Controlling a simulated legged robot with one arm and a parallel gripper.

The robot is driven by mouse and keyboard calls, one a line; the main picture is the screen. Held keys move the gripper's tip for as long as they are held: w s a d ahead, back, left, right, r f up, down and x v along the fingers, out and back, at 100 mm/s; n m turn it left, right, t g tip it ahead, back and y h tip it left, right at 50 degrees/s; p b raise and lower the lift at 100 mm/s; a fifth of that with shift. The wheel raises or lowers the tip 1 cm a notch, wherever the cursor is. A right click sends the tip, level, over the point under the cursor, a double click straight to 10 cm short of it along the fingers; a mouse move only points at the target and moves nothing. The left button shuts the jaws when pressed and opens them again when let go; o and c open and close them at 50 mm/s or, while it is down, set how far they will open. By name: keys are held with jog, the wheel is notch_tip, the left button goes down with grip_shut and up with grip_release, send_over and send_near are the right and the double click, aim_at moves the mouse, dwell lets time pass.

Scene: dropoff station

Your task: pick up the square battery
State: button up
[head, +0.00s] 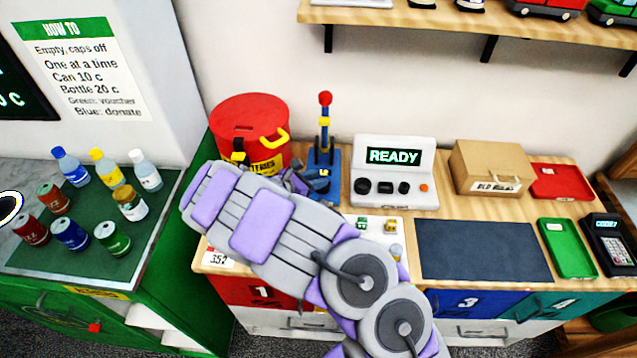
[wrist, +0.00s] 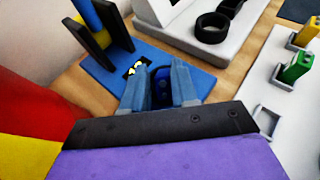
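In the wrist view, my gripper (wrist: 162,78) has its two grey-blue fingers parted over a blue base plate (wrist: 100,70). A dark blue shape shows between them; I cannot tell what it is. In the head view, my gripper (head: 298,181) is by the foot of the blue lever stand (head: 323,160), partly hidden by my arm. No battery is plainly square. Small yellow (wrist: 309,32) and green (wrist: 297,68) blocks sit in sockets of a white tray (wrist: 245,140), right of my gripper. A square socket nearer my gripper looks empty.
A red drum (head: 245,115) stands left of the lever stand, and a white READY console (head: 394,178) right of it. A dark mat (head: 485,250) lies clear on the bench. A cardboard box (head: 490,165) is behind it. Bottles and cans stand on the left counter (head: 95,262).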

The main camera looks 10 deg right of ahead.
jog(key=shift+d, duration=0.2)
grip_shut()
jog(key=shift+r, duration=0.15)
